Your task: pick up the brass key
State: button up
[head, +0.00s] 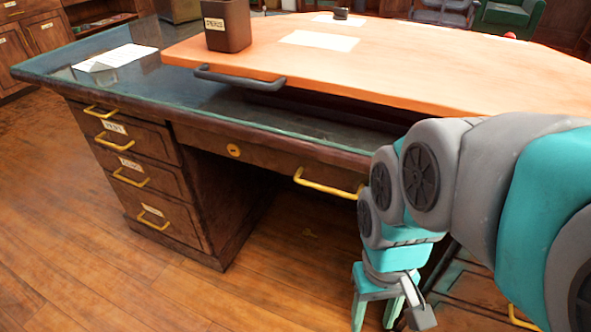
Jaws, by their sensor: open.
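A small, faint brass-coloured shape that looks like the key (310,233) lies flat on the wood floor in the shade under the desk, in the open knee space. Its outline is too small and dim to make out fully. My gripper (388,316) points down at the bottom, right of the key and nearer to me. Its fingers are apart, with nothing visible between them. The gripper and key are clearly apart.
The dark desk (150,98) has labelled drawers on the left and a middle drawer with a brass lock plate (233,150) and handle (328,187) above the key. An orange board (420,70) with a pen cup (227,28) tops it. Floor (90,240) at left is clear.

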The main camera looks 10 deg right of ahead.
aim_at(307, 231)
jog(key=k+j+z, duration=0.45)
jog(key=j, duration=0.25)
jog(key=k+j+z, duration=0.45)
jog(key=k+j, duration=0.1)
